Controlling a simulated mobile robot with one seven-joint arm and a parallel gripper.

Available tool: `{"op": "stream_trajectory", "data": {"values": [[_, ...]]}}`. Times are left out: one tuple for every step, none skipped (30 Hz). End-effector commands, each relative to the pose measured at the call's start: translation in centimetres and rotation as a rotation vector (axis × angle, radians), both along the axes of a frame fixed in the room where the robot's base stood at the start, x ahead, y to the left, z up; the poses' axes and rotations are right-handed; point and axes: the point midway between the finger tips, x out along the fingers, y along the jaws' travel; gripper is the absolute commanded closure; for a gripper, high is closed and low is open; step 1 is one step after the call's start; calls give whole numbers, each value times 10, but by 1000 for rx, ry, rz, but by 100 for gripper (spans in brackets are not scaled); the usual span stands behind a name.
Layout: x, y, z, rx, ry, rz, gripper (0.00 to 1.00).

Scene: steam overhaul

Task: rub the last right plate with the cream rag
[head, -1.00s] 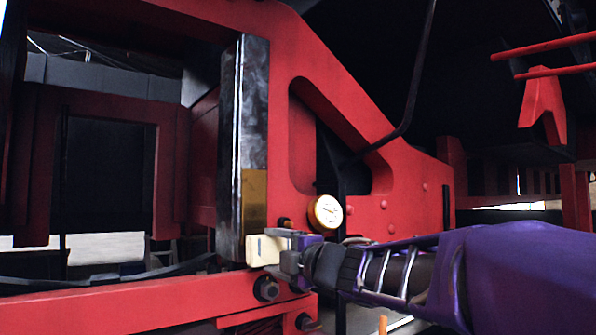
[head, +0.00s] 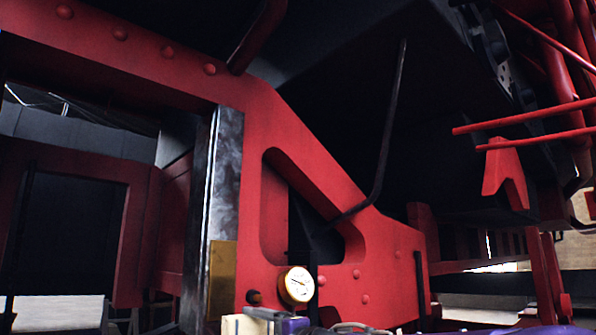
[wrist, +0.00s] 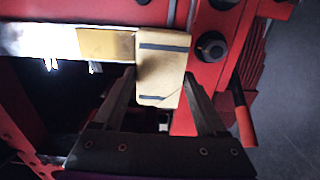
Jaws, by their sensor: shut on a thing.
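The tall, shiny grey metal plate (head: 221,175) stands upright on the red frame, left of centre in the head view. It has a brass-coloured patch (head: 222,280) low down. In the wrist view the plate (wrist: 40,40) runs in from the left, with the patch (wrist: 105,44) beside the rag. The cream rag (wrist: 162,70) is a folded block with dark bands, between the fingers of my gripper (wrist: 160,80). It lies at the patch's lower end; I cannot tell if they touch. In the head view only the tops of the rag (head: 245,325) and my gripper (head: 280,318) show at the bottom edge.
A round brass-rimmed gauge (head: 297,285) sits close above my gripper, to the right. The red frame (head: 340,270) has a large cut-out and bolts. A dark bolt (wrist: 211,47) and a red bar (wrist: 243,120) are right of the rag in the wrist view.

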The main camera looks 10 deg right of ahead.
Motion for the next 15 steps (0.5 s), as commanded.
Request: {"op": "stream_trajectory", "data": {"values": [[-5,2,8,1,-15,4,70],[-5,2,8,1,-15,4,70],[-5,2,8,1,-16,4,70],[-5,2,8,1,-16,4,70],[-5,2,8,1,-16,4,70],[-5,2,8,1,-16,4,70],[-5,2,8,1,-16,4,70],[-5,2,8,1,-16,4,70],[-5,2,8,1,-16,4,70],[-5,2,8,1,-16,4,70],[-5,2,8,1,-16,4,70],[-4,2,8,1,-16,4,70],[-4,2,8,1,-16,4,70],[-3,3,8,1,-16,4,70],[-1,4,8,1,-15,4,70]]}}
